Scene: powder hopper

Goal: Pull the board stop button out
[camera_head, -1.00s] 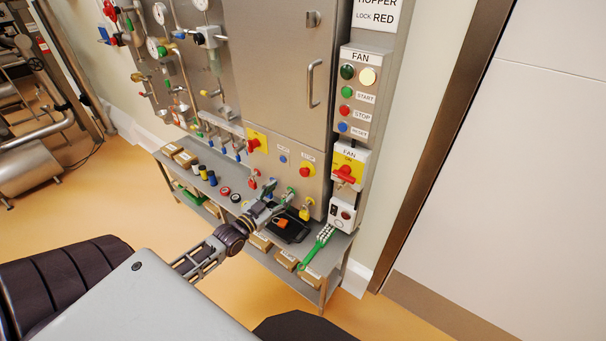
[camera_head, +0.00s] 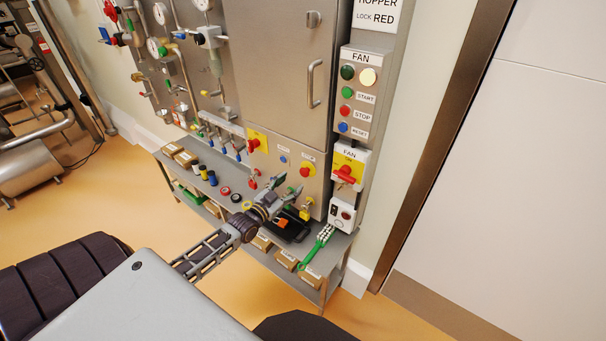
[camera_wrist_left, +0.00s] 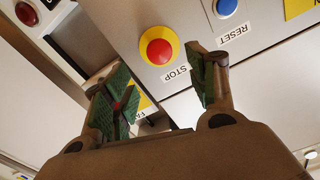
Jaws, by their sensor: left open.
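The board stop button (camera_head: 306,170) is a red mushroom knob on a yellow ring, low on the steel board. In the left wrist view the same button (camera_wrist_left: 158,50) shows above a STOP label, framed between the two fingertips but beyond them. My left gripper (camera_head: 288,187) is open and empty, below and left of the button in the head view. Its green-padded fingers (camera_wrist_left: 160,78) are spread apart in the wrist view, with clear space between them and the button. My right gripper is not in view.
A blue reset button (camera_wrist_left: 226,7) sits beside the stop button. A yellow padlock (camera_head: 306,208) hangs below it. The red fan switch (camera_head: 346,173) is to the right.

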